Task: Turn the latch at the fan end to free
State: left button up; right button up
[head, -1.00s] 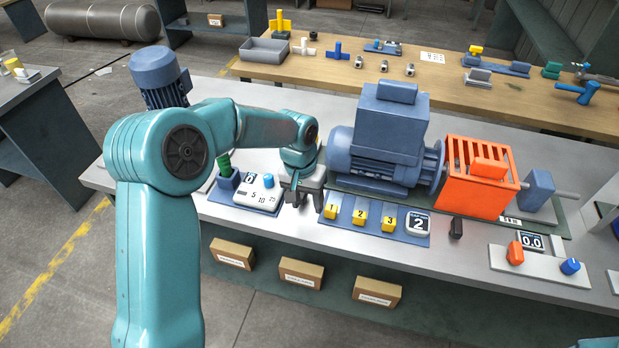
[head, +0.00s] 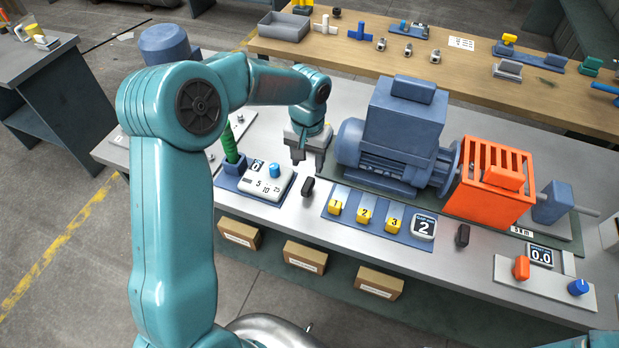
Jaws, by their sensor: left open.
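The blue motor (head: 385,140) stands on the bench with its rounded fan end to the left and the orange slotted guard (head: 492,182) at its other end. A small black latch (head: 308,187) sits on the bench near the fan end, left of the numbered yellow tabs. A second black latch (head: 462,235) sits in front of the guard. My left gripper (head: 307,162) is open and empty, pointing down just behind and above the fan-end latch, apparently apart from it. I cannot tell which latch position counts as free. My right gripper is not in view.
A dosing dial panel (head: 265,182) with a blue knob lies left of the latch. The plate with yellow tabs (head: 365,213) and a display reading 2 lies to its right. A panel with orange and blue knobs (head: 545,288) is at the right front.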

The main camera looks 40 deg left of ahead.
aim_at(308, 184)
pick_arm(q)
notch_tip(308, 184, down, 9)
jog(key=shift+s+r+p, duration=0.1)
jog(key=shift+s+p, duration=0.05)
jog(key=shift+p, duration=0.45)
jog(key=shift+d, duration=0.1)
grip_shut()
